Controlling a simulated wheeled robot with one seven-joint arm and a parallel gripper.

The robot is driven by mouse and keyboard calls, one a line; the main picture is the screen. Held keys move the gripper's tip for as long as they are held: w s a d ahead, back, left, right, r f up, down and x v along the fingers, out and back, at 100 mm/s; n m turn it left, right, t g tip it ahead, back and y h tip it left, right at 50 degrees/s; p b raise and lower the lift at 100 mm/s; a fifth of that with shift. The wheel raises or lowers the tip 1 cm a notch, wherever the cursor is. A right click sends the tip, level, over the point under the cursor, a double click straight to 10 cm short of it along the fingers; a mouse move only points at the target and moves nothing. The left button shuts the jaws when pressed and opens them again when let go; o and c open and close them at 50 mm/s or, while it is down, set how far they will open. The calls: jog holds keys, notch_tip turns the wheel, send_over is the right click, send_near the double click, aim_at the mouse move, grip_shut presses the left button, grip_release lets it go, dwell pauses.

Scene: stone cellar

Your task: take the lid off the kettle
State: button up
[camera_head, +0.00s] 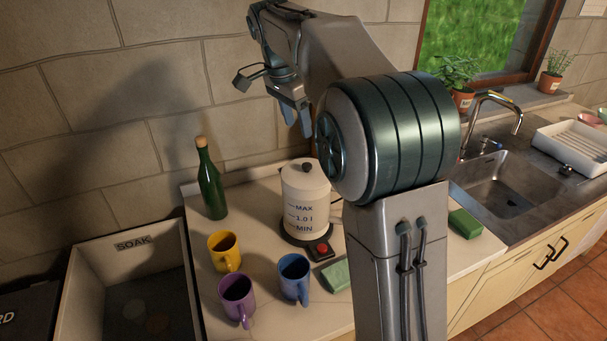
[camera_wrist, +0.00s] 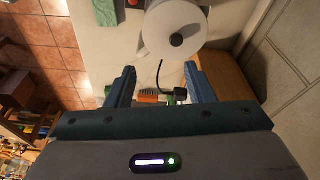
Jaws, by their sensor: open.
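The cream kettle (camera_head: 304,208) stands upright on its dark base on the counter, with blue level marks on its front. Its lid (camera_head: 302,174) is on top, with a dark round knob (camera_head: 307,167). In the wrist view the lid (camera_wrist: 160,22) shows as a pale disc with the dark knob (camera_wrist: 176,40) near its middle. My gripper (camera_head: 297,115) is above the kettle and slightly left of it, fingers pointing down. The fingers are apart and empty in the wrist view (camera_wrist: 160,84), and the knob lies beyond their tips, not between them.
A green corked bottle (camera_head: 210,182) stands left of the kettle. Yellow (camera_head: 223,251), purple (camera_head: 237,297) and blue (camera_head: 293,277) mugs stand in front. A red switch (camera_head: 321,249) is at the kettle's base, near a green block (camera_head: 336,274). A soak bin (camera_head: 75,285) is left; the sink (camera_head: 495,185) is right.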

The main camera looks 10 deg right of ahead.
jog(key=w+a+f+m, duration=0.2)
jog(key=w, duration=0.2)
send_over(307, 165)
jog(key=a, duration=0.3)
jog(key=shift+m+h, duration=0.3)
jog(key=f, duration=0.7)
jog(key=shift+s+d+f, duration=0.1)
jog(key=shift+s+f, duration=0.1)
jog(key=shift+f, duration=0.2)
jog(key=d+f, duration=0.1)
jog(key=f, duration=0.1)
jog(key=d+f+p, duration=0.1)
jog(key=shift+w+d+f+p, duration=0.15)
jog(key=shift+f+p, duration=0.15)
jog(key=shift+f, duration=0.65)
jog(key=c, duration=1)
